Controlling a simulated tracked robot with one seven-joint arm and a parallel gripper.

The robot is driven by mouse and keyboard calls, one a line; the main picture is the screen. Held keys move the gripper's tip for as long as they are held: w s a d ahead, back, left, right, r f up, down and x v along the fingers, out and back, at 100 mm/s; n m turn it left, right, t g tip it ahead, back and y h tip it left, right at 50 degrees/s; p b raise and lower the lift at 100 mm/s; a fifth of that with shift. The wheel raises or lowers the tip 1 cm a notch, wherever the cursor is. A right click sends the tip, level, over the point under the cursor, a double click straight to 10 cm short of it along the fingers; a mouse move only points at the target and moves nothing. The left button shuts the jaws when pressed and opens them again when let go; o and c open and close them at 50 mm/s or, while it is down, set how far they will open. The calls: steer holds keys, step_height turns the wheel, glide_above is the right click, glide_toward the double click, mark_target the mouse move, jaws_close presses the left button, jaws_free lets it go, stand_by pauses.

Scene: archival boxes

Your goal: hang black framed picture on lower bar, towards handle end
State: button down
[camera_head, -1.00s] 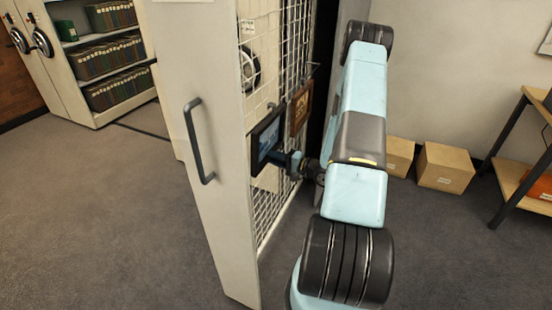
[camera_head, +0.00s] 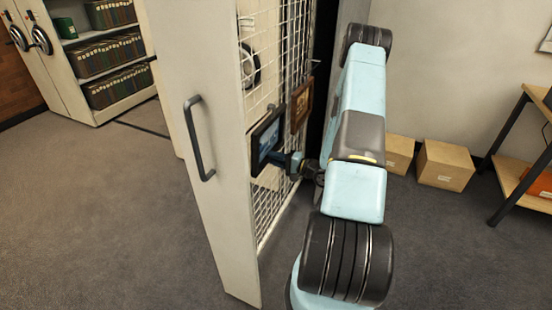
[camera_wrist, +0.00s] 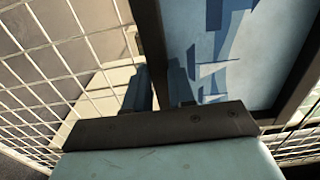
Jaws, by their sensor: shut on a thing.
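The black framed picture (camera_head: 267,138) is upright against the wire mesh rack (camera_head: 272,205), near the panel side with the handle (camera_head: 199,138). My gripper (camera_head: 290,162) is shut on its frame edge. In the wrist view the picture (camera_wrist: 240,50) shows blue and white shapes, and my gripper's fingers (camera_wrist: 160,88) sit on either side of its dark frame bar. The mesh (camera_wrist: 60,70) is close behind. Whether the picture touches the mesh or hangs from a bar cannot be told; its top is out of the wrist view.
A brown framed picture (camera_head: 302,105) hangs on the mesh just beyond the black one. A round white-and-black item (camera_head: 249,66) shows behind the mesh. Cardboard boxes (camera_head: 445,165) and a shelf (camera_head: 530,140) stand to the right. Open floor lies left.

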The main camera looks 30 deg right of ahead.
steer(key=shift+f, duration=0.1)
stand_by(0.3)
steer(key=c, duration=0.9)
jaws_free()
steer(key=shift+s, duration=0.1)
steer(key=shift+v, duration=5.5)
